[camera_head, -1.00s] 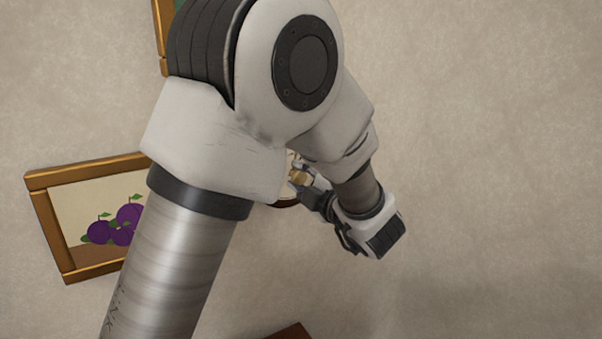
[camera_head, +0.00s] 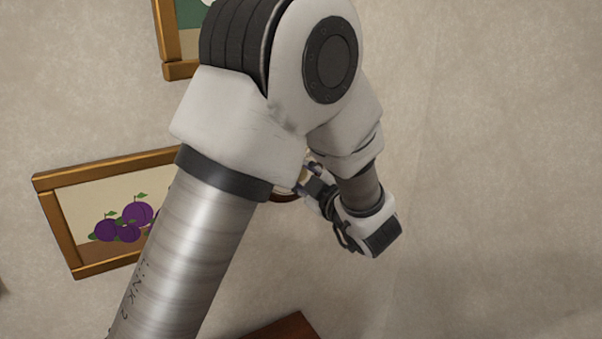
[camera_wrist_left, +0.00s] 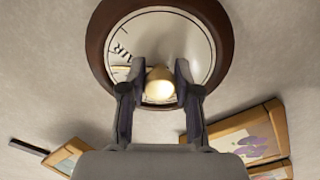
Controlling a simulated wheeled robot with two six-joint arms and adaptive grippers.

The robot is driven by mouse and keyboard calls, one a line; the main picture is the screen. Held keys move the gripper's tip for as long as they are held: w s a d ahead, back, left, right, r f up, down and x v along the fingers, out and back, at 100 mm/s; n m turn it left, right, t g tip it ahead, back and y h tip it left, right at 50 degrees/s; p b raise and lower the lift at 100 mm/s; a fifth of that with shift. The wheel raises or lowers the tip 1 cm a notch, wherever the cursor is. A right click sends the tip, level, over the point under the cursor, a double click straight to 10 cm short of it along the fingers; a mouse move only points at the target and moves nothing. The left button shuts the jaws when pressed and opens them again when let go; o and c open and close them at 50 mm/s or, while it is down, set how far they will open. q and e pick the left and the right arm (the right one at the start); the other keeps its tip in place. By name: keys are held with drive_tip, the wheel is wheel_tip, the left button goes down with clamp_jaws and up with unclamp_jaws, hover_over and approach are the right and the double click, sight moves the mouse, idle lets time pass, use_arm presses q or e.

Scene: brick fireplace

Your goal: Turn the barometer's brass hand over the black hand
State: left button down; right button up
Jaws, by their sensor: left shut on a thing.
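The barometer is a round dial with a dark brown rim (camera_wrist_left: 98,45) and a white face with black lettering, filling the top of the left wrist view. A brass knob (camera_wrist_left: 159,86) stands at its centre. My left gripper (camera_wrist_left: 159,70) is shut on the knob, one finger on each side. A thin brass-coloured strip (camera_wrist_left: 120,68), likely the brass hand, shows left of the knob. I cannot make out the black hand; the fingers hide part of the face. In the head view my left gripper (camera_head: 313,183) is at the barometer (camera_head: 286,197), mostly hidden by my arm.
A gold-framed picture of plums (camera_head: 130,218) hangs left of the barometer, partly behind my arm. Another framed picture (camera_head: 180,70) hangs above. A reddish-brown edge (camera_head: 287,328) shows at the bottom. The wall at the right is bare.

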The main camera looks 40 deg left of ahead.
use_arm(q)
drive_tip(key=c, duration=0.8)
unclamp_jaws()
drive_tip(key=shift+c, duration=0.2)
drive_tip(key=r, duration=1)
drive_tip(key=shift+d, duration=0.2)
drive_tip(key=shift+a, duration=0.25)
